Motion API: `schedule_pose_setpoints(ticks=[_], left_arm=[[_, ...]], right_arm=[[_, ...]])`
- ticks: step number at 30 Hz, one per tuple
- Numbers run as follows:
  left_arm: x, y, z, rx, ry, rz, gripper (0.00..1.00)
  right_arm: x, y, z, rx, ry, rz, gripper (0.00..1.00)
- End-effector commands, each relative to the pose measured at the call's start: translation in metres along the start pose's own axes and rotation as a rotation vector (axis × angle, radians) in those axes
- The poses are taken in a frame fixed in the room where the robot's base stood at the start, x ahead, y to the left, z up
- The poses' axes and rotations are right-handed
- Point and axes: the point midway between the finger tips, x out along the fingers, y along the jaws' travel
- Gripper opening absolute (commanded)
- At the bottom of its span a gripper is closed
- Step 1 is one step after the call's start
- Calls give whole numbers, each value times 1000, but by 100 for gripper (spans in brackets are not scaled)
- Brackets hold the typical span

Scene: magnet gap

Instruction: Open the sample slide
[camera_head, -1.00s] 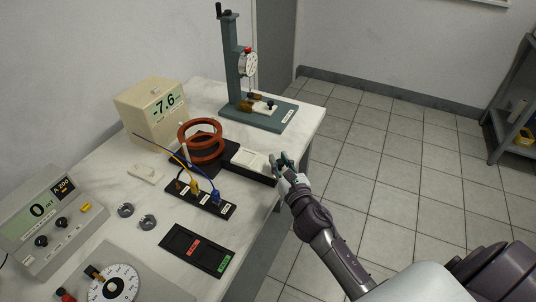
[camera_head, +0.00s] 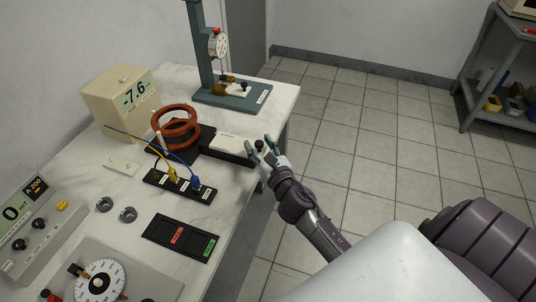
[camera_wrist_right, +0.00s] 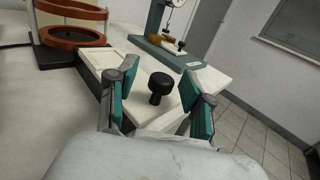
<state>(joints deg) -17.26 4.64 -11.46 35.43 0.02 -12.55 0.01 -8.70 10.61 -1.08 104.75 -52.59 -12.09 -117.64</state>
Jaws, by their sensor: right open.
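The sample slide (camera_head: 234,145) is a flat white piece in a black housing beside the red coils, at the table's right edge; it also shows in the right wrist view (camera_wrist_right: 103,57). Its black round knob (camera_head: 259,146) stands at the end towards my right gripper. My right gripper (camera_head: 261,148) is open, with its fingers on either side of the knob. In the right wrist view the knob (camera_wrist_right: 160,86) stands between the two green finger pads, with a gap on each side. My left gripper is not in view.
The red coils (camera_head: 176,120) stand left of the slide. A terminal block with plugged cables (camera_head: 180,184) and a black tray (camera_head: 181,238) lie nearer. A dial gauge stand (camera_head: 233,95) is at the back. Floor right of the table is clear.

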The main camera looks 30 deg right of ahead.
Motion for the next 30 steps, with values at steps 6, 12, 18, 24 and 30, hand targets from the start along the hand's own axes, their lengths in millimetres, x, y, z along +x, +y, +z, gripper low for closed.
schedule_pose_setpoints(ticks=[6, 12, 18, 24, 30], left_arm=[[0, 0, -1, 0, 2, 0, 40], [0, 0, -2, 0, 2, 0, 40], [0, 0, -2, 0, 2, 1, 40], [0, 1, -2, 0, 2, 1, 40], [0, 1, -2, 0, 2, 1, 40]], right_arm=[[-47, 0, -2, 4, 5, -1, 51], [-85, 0, -1, 3, 4, -2, 51], [-105, 0, 0, 3, 1, 0, 51], [-108, 0, 0, 1, 1, 0, 51], [-108, 0, 0, 1, 1, 0, 51]])
